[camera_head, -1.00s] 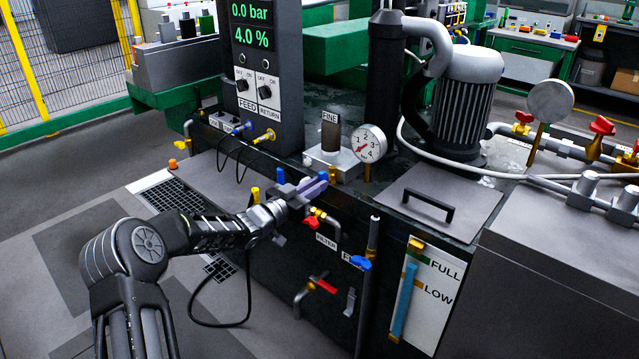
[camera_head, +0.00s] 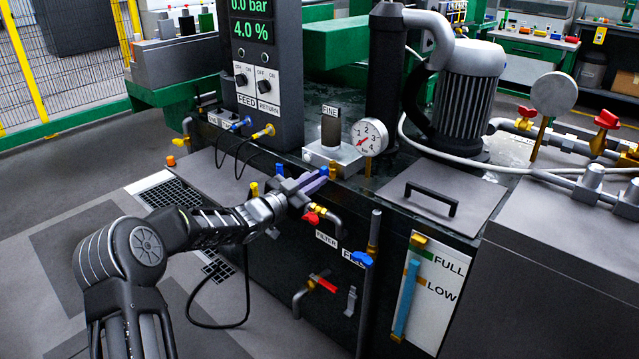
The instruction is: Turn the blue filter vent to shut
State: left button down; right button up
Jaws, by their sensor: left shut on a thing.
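My left gripper (camera_head: 314,185) reaches in from the left to the front upper edge of the dark tank, just below the block marked FINE (camera_head: 333,157). It is shut on the blue filter vent (camera_head: 323,172), of which only a small blue bit shows at the fingertips. The fingers hide the rest of the vent, so its exact angle cannot be told. My right gripper is not in view.
A red-handled valve (camera_head: 311,218) sits right below my gripper, above the FILTER label. Another blue handle (camera_head: 361,259) is lower right by the FEED label, and a lower red handle (camera_head: 326,285) sticks out. A pressure gauge (camera_head: 369,137) stands right of the block.

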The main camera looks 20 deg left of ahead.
pick_arm(q)
jog(key=shift+m+b, duration=0.9)
jog(key=shift+f, duration=0.1)
jog(key=shift+m+b, duration=2.3)
jog(key=shift+b, duration=0.4)
